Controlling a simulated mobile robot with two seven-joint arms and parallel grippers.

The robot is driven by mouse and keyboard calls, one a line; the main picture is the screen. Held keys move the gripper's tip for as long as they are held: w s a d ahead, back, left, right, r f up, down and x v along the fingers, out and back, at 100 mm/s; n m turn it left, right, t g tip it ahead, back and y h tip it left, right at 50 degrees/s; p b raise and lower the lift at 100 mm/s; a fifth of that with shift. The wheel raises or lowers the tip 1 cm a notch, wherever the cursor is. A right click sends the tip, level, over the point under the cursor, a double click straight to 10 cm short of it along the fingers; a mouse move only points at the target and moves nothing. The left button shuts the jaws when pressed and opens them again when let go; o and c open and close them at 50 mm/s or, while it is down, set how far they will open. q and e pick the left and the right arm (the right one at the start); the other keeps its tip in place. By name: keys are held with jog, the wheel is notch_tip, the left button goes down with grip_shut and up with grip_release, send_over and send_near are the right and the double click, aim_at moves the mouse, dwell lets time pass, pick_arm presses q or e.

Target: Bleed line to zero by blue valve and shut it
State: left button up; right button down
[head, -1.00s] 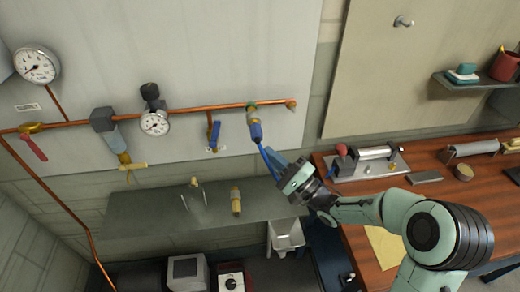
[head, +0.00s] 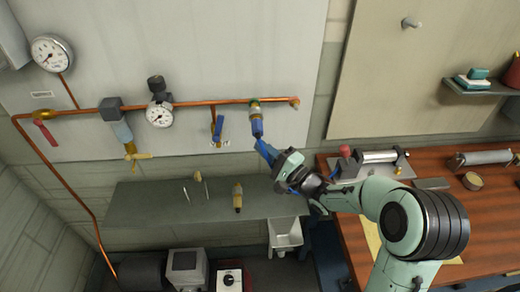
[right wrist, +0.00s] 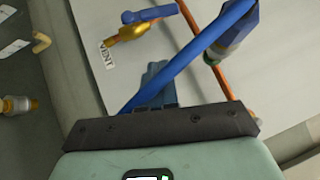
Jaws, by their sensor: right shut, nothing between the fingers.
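The blue valve (head: 217,130) hangs below the copper pipe (head: 200,104), its blue lever pointing down alongside its body. The right wrist view shows its blue lever (right wrist: 150,14) and gold body above a VENT label (right wrist: 106,52). My right gripper (head: 271,157) is shut and empty, to the right of and below the valve, apart from it. A blue hose (right wrist: 188,60) crosses in front of its fingers (right wrist: 157,88), running from the blue coupling (head: 257,128) at the pipe's right end. Whether they touch is unclear. The gauge (head: 159,114) is too small to read. My left gripper is out of view.
A grey shelf (head: 150,215) with a brass fitting (head: 238,196) lies below. A wooden bench (head: 450,200) stands right.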

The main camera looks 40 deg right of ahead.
aim_at(218, 129)
jog(key=w+a+r+p, duration=0.1)
jog(key=w+a, duration=0.3)
jog(key=w, duration=0.4)
jog(key=shift+w+a+r, duration=0.15)
jog(key=shift+a+r, duration=0.2)
jog(key=shift+r, duration=0.4)
jog(key=shift+w+a+r, duration=0.1)
jog(key=shift+a+r, duration=0.05)
jog(key=shift+r, duration=0.15)
